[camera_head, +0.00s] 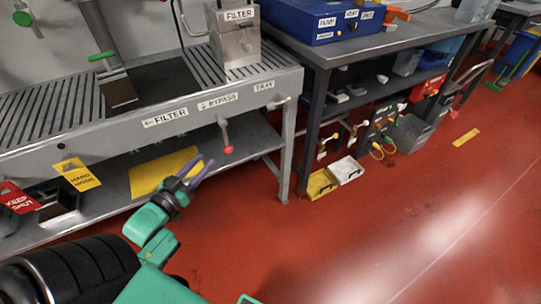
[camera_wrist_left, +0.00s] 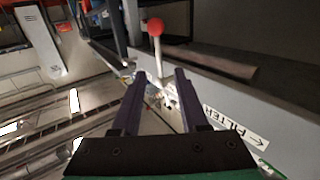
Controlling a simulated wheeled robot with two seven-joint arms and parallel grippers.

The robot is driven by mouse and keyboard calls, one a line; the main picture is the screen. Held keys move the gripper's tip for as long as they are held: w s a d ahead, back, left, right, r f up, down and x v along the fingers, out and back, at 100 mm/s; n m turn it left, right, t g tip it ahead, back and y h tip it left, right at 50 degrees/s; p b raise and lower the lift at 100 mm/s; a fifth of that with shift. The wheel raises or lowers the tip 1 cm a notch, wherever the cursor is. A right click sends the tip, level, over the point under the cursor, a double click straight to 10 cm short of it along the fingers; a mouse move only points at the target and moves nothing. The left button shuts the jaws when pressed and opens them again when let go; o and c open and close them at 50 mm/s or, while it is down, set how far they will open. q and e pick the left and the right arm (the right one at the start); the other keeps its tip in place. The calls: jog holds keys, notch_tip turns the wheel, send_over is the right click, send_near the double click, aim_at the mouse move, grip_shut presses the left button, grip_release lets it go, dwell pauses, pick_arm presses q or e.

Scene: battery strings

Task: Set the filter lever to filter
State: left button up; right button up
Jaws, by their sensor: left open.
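The filter lever (camera_head: 224,132) is a metal rod with a red ball knob on the front edge of the grey steel bench. It hangs nearly straight down below the BYPASS label (camera_head: 218,101), right of the arrowed FILTER label (camera_head: 165,118). In the left wrist view the lever's red knob (camera_wrist_left: 155,27) shows beyond the fingertips, its rod in line with the gap between them. My left gripper (camera_head: 203,166) is open and empty, below and left of the knob in the head view, apart from it. The gripper also shows in the left wrist view (camera_wrist_left: 159,76). My right gripper is out of view.
The slatted bench (camera_head: 290,84) carries a metal FILTER box (camera_head: 236,42). A yellow mat (camera_head: 150,176) lies on its lower shelf. A smaller handle (camera_head: 280,101) sits under the TRAY label. The red floor at right is mostly clear.

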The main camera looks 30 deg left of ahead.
aim_at(226, 138)
pick_arm(q)
jog(key=w+b, duration=0.1)
jog(key=w, duration=1.4)
jog(key=shift+d+r+b, duration=0.25)
jog(key=shift+b, duration=0.05)
grip_shut()
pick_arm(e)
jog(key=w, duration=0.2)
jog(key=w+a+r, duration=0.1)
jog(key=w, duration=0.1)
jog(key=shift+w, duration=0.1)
pick_arm(q)
jog(key=shift+f, duration=0.1)
